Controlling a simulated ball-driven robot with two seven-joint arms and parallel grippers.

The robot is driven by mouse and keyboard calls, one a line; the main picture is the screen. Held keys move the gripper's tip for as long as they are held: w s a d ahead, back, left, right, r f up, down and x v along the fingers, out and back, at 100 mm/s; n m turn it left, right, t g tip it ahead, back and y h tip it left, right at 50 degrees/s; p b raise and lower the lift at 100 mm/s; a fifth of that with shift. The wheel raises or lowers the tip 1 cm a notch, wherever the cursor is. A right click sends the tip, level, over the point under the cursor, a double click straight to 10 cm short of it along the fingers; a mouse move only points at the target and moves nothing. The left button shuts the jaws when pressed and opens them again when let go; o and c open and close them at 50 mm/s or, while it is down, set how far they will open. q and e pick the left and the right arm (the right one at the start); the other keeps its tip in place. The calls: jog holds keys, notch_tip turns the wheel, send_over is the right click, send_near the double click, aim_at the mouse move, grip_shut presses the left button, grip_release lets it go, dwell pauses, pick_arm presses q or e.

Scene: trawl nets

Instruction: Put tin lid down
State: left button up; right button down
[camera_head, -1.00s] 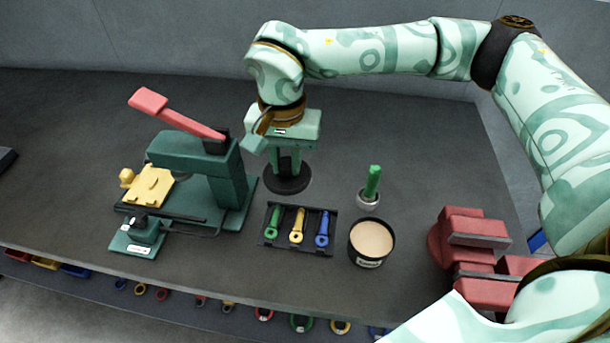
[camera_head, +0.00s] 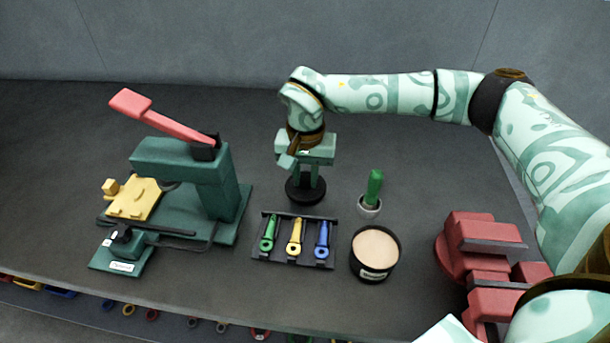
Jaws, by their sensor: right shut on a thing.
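The tin lid (camera_head: 305,190) is a flat black disc with a round rim. It is level at or just above the bench top, behind the tool tray; I cannot tell if it touches. My right gripper (camera_head: 305,174) points down and is shut on the lid from above. The open tin (camera_head: 375,277) is black with a pale label and a cream filling. It stands in front and to the right of the lid, clear of it. My left gripper is not in view.
A black tray (camera_head: 262,258) holds green, yellow and blue tools. A green-handled tool stands in a small cup (camera_head: 370,208). A green press (camera_head: 185,165) with a red lever is at left, a red vise (camera_head: 478,250) at right. The bench (camera_head: 420,180) behind the cup is clear.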

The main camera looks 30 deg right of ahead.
aim_at(306, 178)
jog(key=shift+f, duration=0.1)
jog(key=c, duration=1.3)
grip_release()
jog(key=shift+o, duration=0.2)
notch_tip(306, 178, up, 12)
jog(key=p, duration=0.3)
jog(key=shift+r, duration=0.2)
